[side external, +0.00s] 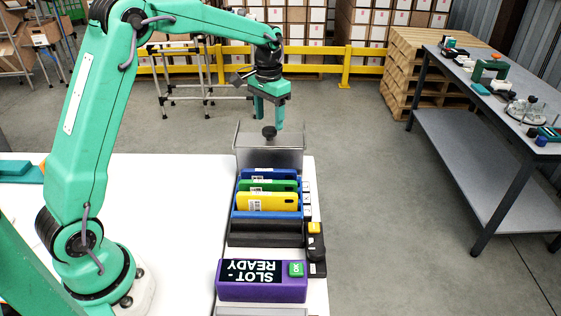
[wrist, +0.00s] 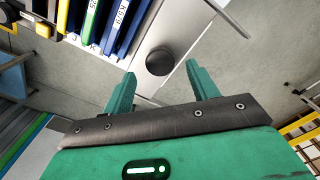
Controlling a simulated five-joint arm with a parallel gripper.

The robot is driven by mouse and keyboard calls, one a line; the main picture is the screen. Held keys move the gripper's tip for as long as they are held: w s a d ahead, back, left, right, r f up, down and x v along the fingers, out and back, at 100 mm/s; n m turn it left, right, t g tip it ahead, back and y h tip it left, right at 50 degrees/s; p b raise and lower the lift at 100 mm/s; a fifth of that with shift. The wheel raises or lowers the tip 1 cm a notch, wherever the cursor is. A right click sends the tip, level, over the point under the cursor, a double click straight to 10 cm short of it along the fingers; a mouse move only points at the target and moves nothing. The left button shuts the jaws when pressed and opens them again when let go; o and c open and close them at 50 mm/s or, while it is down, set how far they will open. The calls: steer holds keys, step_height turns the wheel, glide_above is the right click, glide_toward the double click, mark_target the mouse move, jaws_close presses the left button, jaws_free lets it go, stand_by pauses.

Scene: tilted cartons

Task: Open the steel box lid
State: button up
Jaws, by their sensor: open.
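The steel box (side external: 270,157) stands at the far end of the row on the white table, behind the coloured cases. Its grey lid looks closed and carries a round black knob (side external: 269,132). My gripper (side external: 268,121) points down over the lid, with its green fingers open and nothing held. In the wrist view, the knob (wrist: 161,61) lies between and slightly beyond the two fingertips (wrist: 160,68). I cannot tell whether either finger touches it. The steel lid (wrist: 178,25) also shows around the knob there.
Blue, green and yellow cases (side external: 268,201) stand in a rack just in front of the box. A purple display unit (side external: 262,281) reading "SLOT-READY" is nearer the camera. A workbench (side external: 500,90) with several items stands at right, across open floor.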

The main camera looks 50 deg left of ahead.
steer(key=shift+f, duration=1.45)
jaws_close()
steer(key=w+a, duration=0.4)
steer(key=shift+w+a, duration=0.15)
jaws_free()
steer(key=shift+r, duration=0.1)
step_height(320, 180, up, 8)
stand_by(0.3)
